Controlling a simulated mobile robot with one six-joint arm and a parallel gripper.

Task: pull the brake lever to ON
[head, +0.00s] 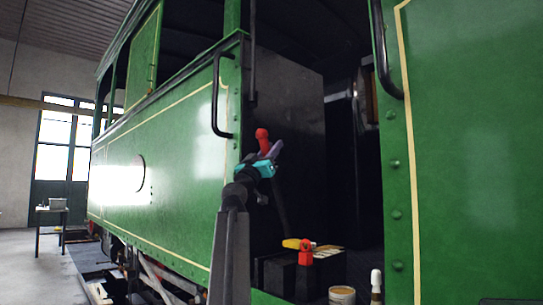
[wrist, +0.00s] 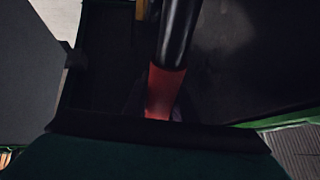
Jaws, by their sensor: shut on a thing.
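The brake lever's red grip (head: 262,136) stands up just above my gripper (head: 268,156) in the doorway of the green tram cab. My gripper is shut on this red grip, below its rounded top. In the wrist view the lever shows as a black shaft with a red part (wrist: 164,92) between the dark fingers. Much of the lever is hidden behind my arm or lost in the dark cab. I cannot make out any ON or OFF mark.
A second red-topped piece (head: 305,251) stands lower in the cab, beside a yellow-handled object (head: 291,243). A tin (head: 342,295) and a white-topped handle (head: 376,279) are at the front. Black handrails (head: 217,95) flank the doorway. A small table (head: 50,212) stands far left.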

